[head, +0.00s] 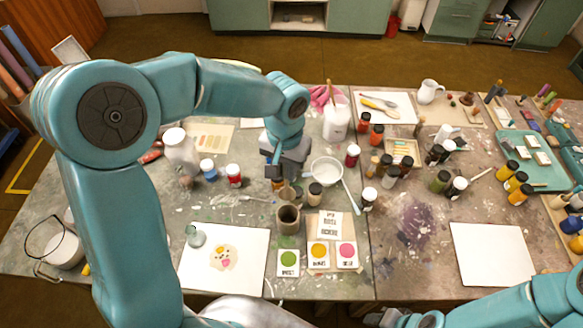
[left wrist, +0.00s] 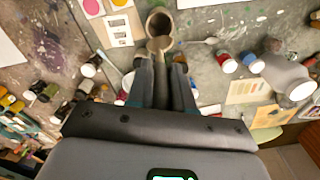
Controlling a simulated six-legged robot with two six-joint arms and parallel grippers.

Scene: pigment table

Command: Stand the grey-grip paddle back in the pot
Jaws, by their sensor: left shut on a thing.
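The pot (head: 288,220) is a small dark grey-brown cylinder standing upright, open at the top, near the table's middle. It also shows at the top of the left wrist view (left wrist: 159,18). My left gripper (head: 287,178) is just above and behind the pot, pointing down. It is shut on the paddle, whose rounded tan end (left wrist: 159,44) shows beyond the fingers in the left wrist view, close to the pot's mouth. The grip is mostly hidden between the fingers. I cannot tell whether the paddle touches the pot. My right gripper (head: 376,318) is at the bottom edge, partly cut off.
A white pan (head: 327,171) and a dark-lidded jar (head: 315,193) stand close right of the gripper. Red and blue-labelled jars (head: 233,175) are left. Colour cards (head: 318,254) and a painted sheet (head: 222,262) lie in front. Bare table shows around the right white sheet (head: 492,254).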

